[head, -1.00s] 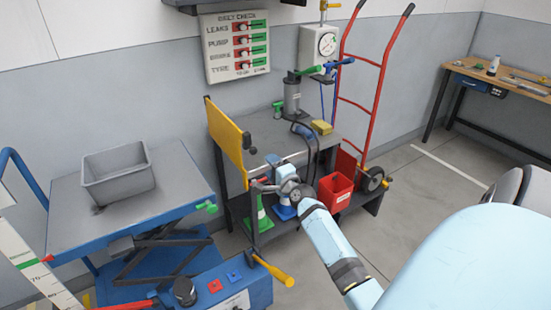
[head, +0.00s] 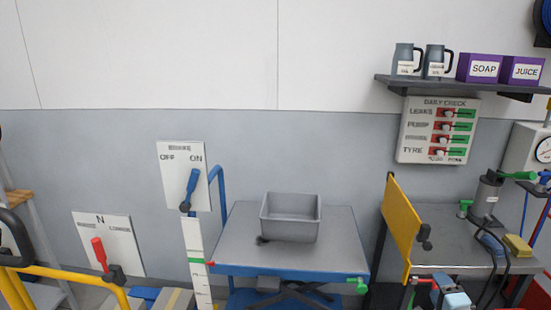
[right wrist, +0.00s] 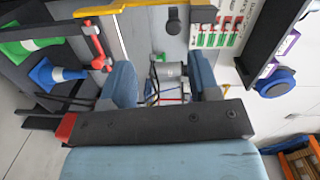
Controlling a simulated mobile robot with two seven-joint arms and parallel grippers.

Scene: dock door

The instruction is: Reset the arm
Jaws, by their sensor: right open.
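My right gripper (head: 447,290) shows only in part at the bottom right of the head view, light blue, in front of the grey workbench (head: 450,225). In the right wrist view my right gripper (right wrist: 163,82) has its two blue fingers spread wide apart, with nothing held between them. A grey machine and coloured bench items show beyond the gap. The rest of my right arm is cut off by the bottom edge of the head view. My left gripper is not in view.
A yellow panel (head: 400,228) stands upright at the bench's left edge. Left of it is a blue lift table (head: 340,262) with a grey bin (head: 291,218). A wall shelf (head: 455,88) holds jugs and purple boxes. A blue-levered brake panel (head: 184,170) stands further left.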

